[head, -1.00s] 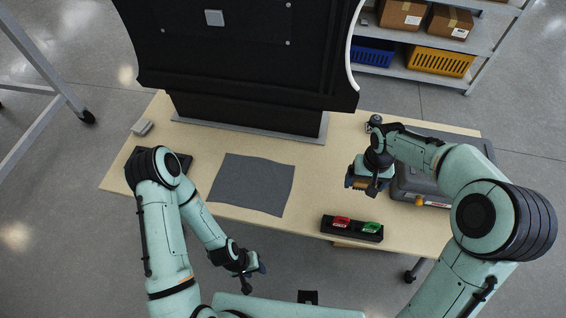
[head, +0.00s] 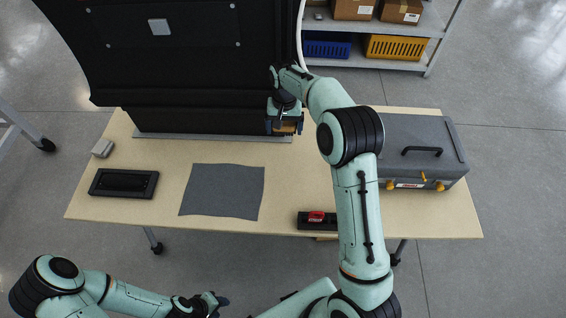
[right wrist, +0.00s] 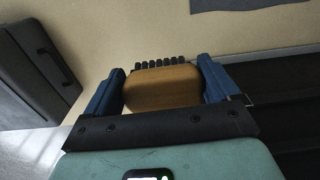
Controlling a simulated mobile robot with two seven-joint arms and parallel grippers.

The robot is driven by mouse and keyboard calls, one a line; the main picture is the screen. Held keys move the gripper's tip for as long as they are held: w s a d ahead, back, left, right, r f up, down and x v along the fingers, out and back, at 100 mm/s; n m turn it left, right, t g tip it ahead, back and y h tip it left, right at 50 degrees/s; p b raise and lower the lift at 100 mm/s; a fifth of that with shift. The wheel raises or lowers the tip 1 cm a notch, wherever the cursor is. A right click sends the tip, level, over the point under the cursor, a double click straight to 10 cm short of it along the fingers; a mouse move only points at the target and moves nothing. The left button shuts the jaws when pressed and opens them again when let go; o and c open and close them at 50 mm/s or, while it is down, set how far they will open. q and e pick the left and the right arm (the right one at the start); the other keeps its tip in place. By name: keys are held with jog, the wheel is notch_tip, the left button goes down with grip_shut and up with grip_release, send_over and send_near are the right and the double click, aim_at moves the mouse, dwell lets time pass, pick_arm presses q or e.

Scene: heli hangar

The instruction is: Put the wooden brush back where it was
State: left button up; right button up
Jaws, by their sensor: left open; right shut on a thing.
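The wooden brush (right wrist: 160,88) is between the blue fingers of my right gripper (right wrist: 160,82), with a row of dark bristles along its far side. In the head view my right gripper (head: 284,126) holds the brush (head: 289,128) over the back of the table, at the right end of the black panel's foot. My right gripper is shut on the brush. My left gripper (head: 217,302) is open and empty, in front of the table's near edge. Whether the brush touches the table cannot be told.
The table (head: 155,205) bears a grey cloth (head: 222,192), a black rectangular tray (head: 124,184), a small grey block (head: 102,148) and a grey toolbox (head: 415,145). A black holder (head: 308,226) with a red item (head: 318,217) is partly behind my right arm. A black panel (head: 170,70) stands at the back.

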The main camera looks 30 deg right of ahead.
aim_at(284, 165)
notch_tip(284, 165, down, 19)
dwell(0.4)
jog(key=shift+f, duration=0.15)
jog(key=o, duration=0.8)
jog(key=shift+c, duration=0.2)
notch_tip(284, 165, up, 12)
jog(key=shift+r, duration=0.2)
